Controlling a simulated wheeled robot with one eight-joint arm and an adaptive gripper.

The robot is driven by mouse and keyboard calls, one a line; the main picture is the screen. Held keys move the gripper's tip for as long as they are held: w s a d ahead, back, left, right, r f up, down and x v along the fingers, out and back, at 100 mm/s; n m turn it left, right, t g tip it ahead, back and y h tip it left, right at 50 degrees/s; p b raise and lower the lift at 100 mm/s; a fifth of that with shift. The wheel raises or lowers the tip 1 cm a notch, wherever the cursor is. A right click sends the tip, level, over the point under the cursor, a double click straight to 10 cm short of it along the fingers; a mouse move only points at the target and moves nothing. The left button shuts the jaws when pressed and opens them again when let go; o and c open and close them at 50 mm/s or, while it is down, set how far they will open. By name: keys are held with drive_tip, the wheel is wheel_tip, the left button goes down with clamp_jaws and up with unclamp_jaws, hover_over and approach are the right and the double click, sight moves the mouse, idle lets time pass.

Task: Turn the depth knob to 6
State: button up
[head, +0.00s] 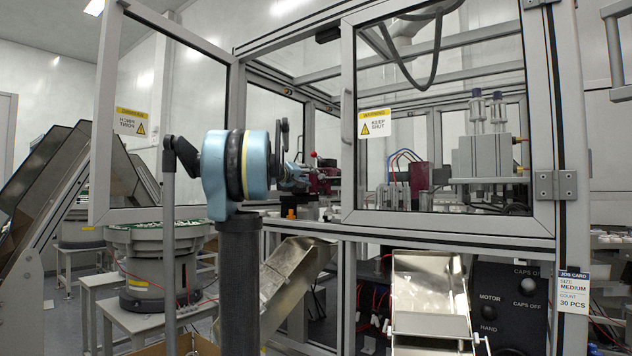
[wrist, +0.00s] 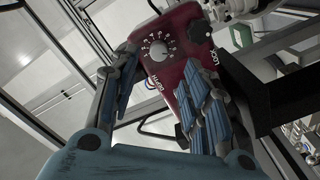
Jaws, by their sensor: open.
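The depth knob (wrist: 158,49) is a small light-coloured round knob with a ring of numbers around it. It sits on a dark red housing (wrist: 190,42), labelled DEPTH and LOCK, in the wrist view. The pointer's exact number is too small to read. My gripper (wrist: 160,68) is open, its blue-padded fingers on either side of the dial's near end. The knob shows between the fingertips, and I see no clear contact. In the head view my gripper (head: 296,176) is inside the open doorway, near a dark red housing (head: 326,180); the knob is hidden there.
An open framed door (head: 165,120) stands left of my arm, and a closed panel marked KEEP SHUT (head: 440,125) is on the right. A metal chute (head: 430,295) and a control panel (head: 508,300) are below. A dark bracket (wrist: 262,92) is close right of my fingers.

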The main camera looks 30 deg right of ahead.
sight(320, 177)
drive_tip(key=x, duration=0.6)
drive_tip(key=shift+w+d, duration=0.1)
drive_tip(key=shift+d, duration=0.2)
